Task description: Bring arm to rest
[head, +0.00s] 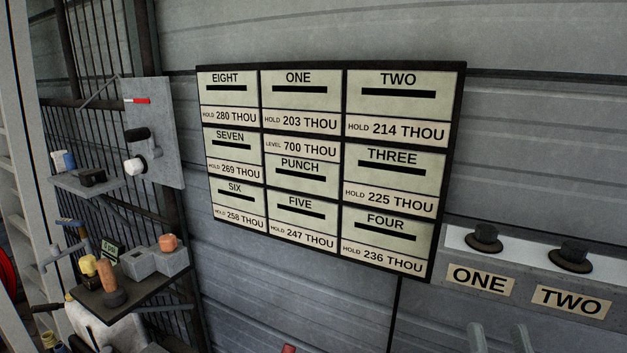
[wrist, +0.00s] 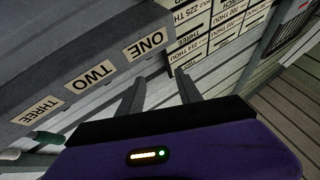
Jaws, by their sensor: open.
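My gripper (wrist: 160,90) is open and empty in the wrist view, with its two grey fingers apart. Beyond the fingers is the ribbed grey wall. In the head view its fingertips (head: 500,338) just show at the bottom edge, below the shelf labels ONE and TWO. Nothing is between the fingers. The rest of my arm is out of the head view.
A label board (head: 330,165) with slots hangs on the wall. A shelf (head: 540,262) with two dark round knobs (head: 484,238) is at right. At left are a grey lever panel (head: 155,135) and a small shelf (head: 135,292) holding several tools.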

